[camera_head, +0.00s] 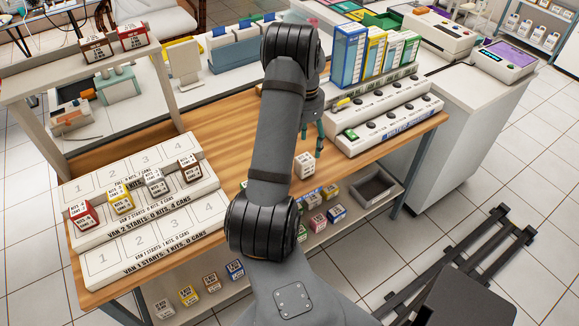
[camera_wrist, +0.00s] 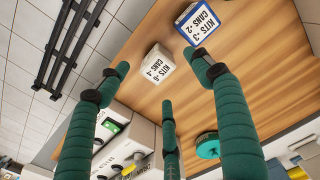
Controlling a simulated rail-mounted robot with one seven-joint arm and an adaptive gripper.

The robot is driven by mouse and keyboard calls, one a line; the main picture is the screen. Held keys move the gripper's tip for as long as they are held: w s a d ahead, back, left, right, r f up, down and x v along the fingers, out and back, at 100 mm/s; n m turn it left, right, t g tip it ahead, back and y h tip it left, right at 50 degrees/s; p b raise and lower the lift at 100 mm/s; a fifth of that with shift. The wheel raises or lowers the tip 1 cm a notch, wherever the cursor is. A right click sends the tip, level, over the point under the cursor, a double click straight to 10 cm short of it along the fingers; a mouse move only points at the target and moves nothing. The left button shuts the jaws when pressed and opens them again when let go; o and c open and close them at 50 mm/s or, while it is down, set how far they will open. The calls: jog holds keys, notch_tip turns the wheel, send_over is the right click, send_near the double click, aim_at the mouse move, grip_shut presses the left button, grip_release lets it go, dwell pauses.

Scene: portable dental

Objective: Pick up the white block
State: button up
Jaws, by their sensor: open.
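A white block (camera_head: 305,166) printed with kits and cans numbers stands on the wooden table just right of my arm. In the wrist view the white block (camera_wrist: 158,62) reads "KITS -6 CANS -4" and lies beyond my spread fingers. My gripper (camera_head: 318,130) has green fingers and points down behind the block, above the table. In the wrist view my gripper (camera_wrist: 163,80) is open, with nothing between its fingers. A blue-edged block (camera_wrist: 198,22) reading "KITS -3 CANS -2" stands near the white one; in the head view my arm hides it.
A stepped tray (camera_head: 130,235) at left holds red, yellow, pale and brown-edged blocks. A white knobbed panel (camera_head: 385,122) stands at right, behind it upright coloured binders (camera_head: 375,50). A green round object (camera_wrist: 208,145) sits on the table. More blocks lie on the shelf below.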

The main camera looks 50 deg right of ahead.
aim_at(305, 158)
jog(key=shift+d+n, duration=0.3)
jog(key=shift+n, duration=0.1)
jog(key=shift+f, duration=0.25)
notch_tip(305, 158, down, 4)
jog(key=shift+f+p, duration=0.2)
jog(key=shift+p, duration=0.25)
jog(key=shift+d+f+p, duration=0.2)
jog(key=shift+f+p, duration=0.35)
jog(key=shift+f, duration=0.85)
jog(key=shift+d+f+p, duration=0.2)
jog(key=shift+f+p, duration=0.35)
jog(key=shift+f, duration=0.8)
jog(key=shift+c, duration=0.8)
jog(key=c, duration=1.1)
